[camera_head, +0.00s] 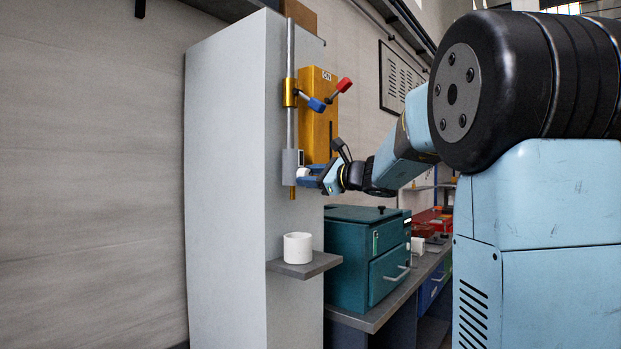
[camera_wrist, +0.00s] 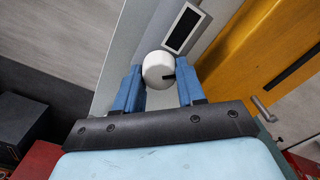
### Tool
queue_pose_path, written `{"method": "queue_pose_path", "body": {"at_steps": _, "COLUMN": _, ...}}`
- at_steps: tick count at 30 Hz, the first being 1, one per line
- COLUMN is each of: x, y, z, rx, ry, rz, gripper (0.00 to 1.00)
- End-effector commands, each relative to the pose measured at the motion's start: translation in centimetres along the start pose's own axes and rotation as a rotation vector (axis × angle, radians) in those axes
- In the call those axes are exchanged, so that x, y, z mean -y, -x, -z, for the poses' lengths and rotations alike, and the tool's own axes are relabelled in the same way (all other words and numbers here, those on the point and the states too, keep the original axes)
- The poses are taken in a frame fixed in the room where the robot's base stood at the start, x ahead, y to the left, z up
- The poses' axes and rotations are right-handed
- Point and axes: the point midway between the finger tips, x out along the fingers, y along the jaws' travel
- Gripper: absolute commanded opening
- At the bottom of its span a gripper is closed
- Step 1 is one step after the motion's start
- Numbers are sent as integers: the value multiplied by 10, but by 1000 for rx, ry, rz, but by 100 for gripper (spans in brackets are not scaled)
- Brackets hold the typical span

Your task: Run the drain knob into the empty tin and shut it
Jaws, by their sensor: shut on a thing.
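The drain knob (camera_wrist: 157,70) is a white round knob with a dark mark on its face, in front of a grey housing with a dark panel in the wrist view. My gripper (camera_wrist: 159,85) has its two blue fingers shut on the knob, one on each side. In the head view my gripper (camera_head: 309,180) reaches the grey housing (camera_head: 290,166) on the pipe, and the knob (camera_head: 303,173) is partly hidden by it. A brass spout (camera_head: 293,193) points down below the housing. The white tin (camera_head: 298,248) stands upright on a small shelf, below the spout; its inside is barely visible.
The grey shelf (camera_head: 318,265) juts from a tall pale cabinet (camera_head: 225,180). Above the housing are a blue-handled lever (camera_head: 316,105) and a red-handled lever (camera_head: 344,85) by a yellow box (camera_head: 318,120). A teal chest (camera_head: 352,255) stands on the bench at right.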

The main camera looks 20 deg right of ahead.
Motion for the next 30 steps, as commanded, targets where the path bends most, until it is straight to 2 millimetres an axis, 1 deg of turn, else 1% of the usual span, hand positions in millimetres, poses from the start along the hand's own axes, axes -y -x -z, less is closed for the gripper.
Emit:
{"method": "queue_pose_path", "body": {"at_steps": 21, "x": -1, "y": 0, "z": 1, "rx": 1, "ry": 621, "rz": -4, "gripper": 9}}
{"method": "queue_pose_path", "body": {"at_steps": 30, "x": -1, "y": 0, "z": 1, "rx": 0, "ry": 802, "rz": -6, "gripper": 9}}
